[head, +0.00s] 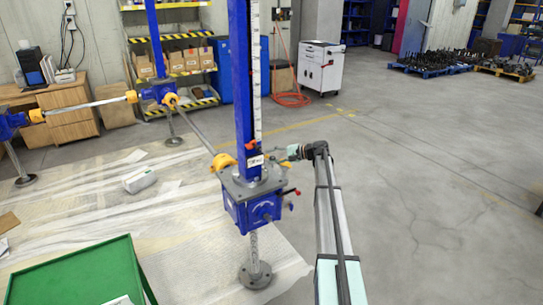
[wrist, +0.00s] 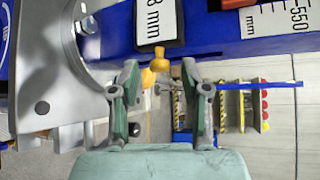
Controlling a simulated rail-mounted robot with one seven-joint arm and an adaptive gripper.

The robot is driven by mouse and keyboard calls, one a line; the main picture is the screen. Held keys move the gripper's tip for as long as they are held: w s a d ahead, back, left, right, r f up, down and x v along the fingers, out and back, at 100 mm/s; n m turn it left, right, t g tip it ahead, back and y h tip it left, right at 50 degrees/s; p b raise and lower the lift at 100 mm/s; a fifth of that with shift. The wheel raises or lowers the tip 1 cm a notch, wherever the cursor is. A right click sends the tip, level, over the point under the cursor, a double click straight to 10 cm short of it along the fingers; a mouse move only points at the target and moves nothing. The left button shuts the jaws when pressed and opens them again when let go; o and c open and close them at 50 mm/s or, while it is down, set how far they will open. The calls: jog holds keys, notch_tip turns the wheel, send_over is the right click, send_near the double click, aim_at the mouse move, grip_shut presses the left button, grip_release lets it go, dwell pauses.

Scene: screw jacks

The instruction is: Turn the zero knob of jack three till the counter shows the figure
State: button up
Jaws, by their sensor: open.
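The nearest screw jack (head: 252,208) stands upright, with a blue gearbox under a grey plate and a tall blue column. Its number is unreadable. A small white counter plate (head: 255,160) is at the column's foot. My gripper (head: 292,153) is just right of the column. In the wrist view, its open fingers (wrist: 164,95) stand apart below the counter. Yellow-orange parts (wrist: 158,64) show between them; I cannot tell whether one is the zero knob.
A green tray (head: 75,272) is at front left. The floor on the right is clear.

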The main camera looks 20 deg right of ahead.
jog(key=shift+w+a+f, duration=0.1)
jog(key=shift+w+a, duration=0.1)
jog(key=shift+a, duration=0.05)
grip_shut()
jog(key=shift+f+b, duration=0.15)
jog(key=shift+b, duration=0.2)
jog(key=n+y+b, duration=0.3)
jog(key=n+b, duration=0.1)
jog(key=b, duration=0.4)
jog(key=f+n+t+y+b, duration=0.1)
jog(key=n+y+b, duration=0.2)
jog(key=b, duration=0.5)
jog(key=n+y+b, duration=0.3)
jog(key=n+b, duration=0.2)
jog(key=b, duration=0.3)
jog(key=shift+w+f+n+t+y, duration=0.2)
jog(key=shift+n+t+y, duration=0.1)
jog(key=shift+n+y, duration=0.1)
jog(key=shift+r, duration=0.1)
